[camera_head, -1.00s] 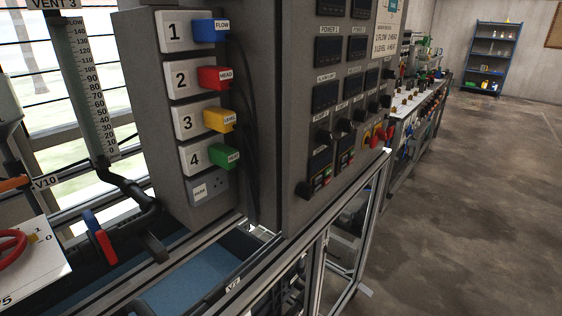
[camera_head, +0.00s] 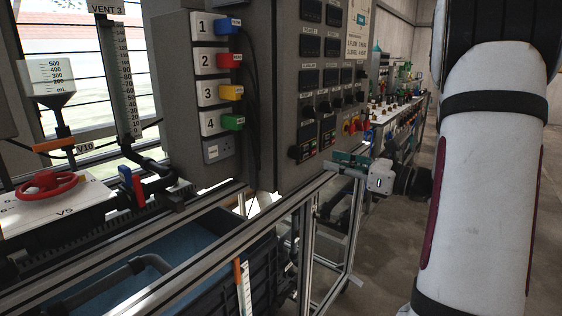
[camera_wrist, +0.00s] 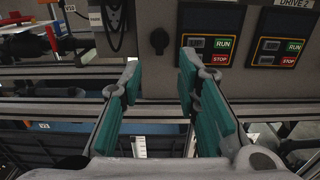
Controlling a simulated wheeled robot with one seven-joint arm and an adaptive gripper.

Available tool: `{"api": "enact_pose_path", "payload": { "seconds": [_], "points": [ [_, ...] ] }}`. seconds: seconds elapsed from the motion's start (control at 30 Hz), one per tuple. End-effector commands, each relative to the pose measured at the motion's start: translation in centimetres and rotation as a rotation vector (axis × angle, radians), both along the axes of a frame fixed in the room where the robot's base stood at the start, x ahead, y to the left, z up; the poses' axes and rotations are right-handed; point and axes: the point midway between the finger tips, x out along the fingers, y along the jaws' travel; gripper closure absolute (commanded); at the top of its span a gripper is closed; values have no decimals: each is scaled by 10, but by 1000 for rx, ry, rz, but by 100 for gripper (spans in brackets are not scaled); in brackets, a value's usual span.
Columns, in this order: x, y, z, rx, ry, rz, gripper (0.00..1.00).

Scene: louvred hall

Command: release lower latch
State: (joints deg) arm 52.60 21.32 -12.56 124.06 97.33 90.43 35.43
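I cannot make out a lower latch for certain in either view. In the head view my gripper (camera_head: 350,160) is at the right of the grey control cabinet's lower edge, just above the metal frame rail. In the wrist view my gripper (camera_wrist: 159,72) has its two green-padded fingers apart, with nothing between the tips. Beyond them are the grey cabinet face and a dark round knob (camera_wrist: 158,40). An orange-and-white upright strip (camera_head: 243,285) stands low in the frame in the head view.
The grey cabinet (camera_head: 264,100) carries drive boxes (camera_wrist: 209,42) with RUN and STOP buttons. Metal rails (camera_head: 215,262) run below, over a blue bin (camera_head: 150,250). A red handwheel (camera_head: 47,186) and a blue-and-red lever (camera_head: 132,184) are at the left.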

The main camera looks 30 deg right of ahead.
Motion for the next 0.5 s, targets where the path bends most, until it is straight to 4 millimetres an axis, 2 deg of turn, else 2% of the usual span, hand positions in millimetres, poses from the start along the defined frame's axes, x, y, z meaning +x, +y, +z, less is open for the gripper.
{"api": "enact_pose_path", "payload": {
  "seconds": [0.17, 0.5],
  "points": [
    [11, 4, 0, 1, 0, 1, 70],
    [51, 19, 0, -2, -1, 3, 70]
  ]
}}
